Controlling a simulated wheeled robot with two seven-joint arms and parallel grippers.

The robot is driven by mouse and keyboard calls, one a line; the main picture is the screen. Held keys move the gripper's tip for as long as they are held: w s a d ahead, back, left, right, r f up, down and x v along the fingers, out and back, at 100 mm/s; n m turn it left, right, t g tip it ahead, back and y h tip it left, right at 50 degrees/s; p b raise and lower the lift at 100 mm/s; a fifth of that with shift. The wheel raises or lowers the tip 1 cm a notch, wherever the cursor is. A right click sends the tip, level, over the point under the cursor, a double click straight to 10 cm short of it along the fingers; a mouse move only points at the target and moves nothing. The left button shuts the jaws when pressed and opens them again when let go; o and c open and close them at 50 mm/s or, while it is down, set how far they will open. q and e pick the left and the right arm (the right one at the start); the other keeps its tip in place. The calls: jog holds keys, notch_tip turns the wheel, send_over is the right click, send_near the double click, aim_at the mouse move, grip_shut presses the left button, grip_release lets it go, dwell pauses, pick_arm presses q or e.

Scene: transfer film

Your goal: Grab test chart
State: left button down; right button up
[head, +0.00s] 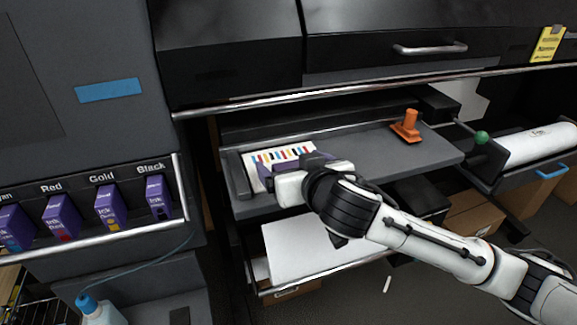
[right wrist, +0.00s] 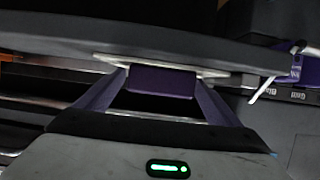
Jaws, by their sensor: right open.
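The test chart (head: 283,153) is a white sheet with a row of coloured bars, lying on a grey shelf (head: 375,150) under the large black machine. My right gripper (head: 290,168), with purple fingers, is at the chart's near edge and covers part of it. In the right wrist view the two fingers (right wrist: 160,80) stand apart, with a purple block between their tips and a thin pale edge just beyond. I cannot tell whether the fingers touch the chart. My left gripper is in neither view.
An orange stamp-like tool (head: 406,127) stands on the shelf to the right. A lower tray holds a blank white sheet (head: 310,243). Purple ink boxes (head: 110,205) line a rack at left. A paper roll (head: 535,143) lies at right. A metal rail (head: 350,88) crosses above the shelf.

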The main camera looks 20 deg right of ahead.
jog(key=shift+c, duration=0.3)
jog(key=shift+r, duration=0.1)
jog(key=c, duration=1.2)
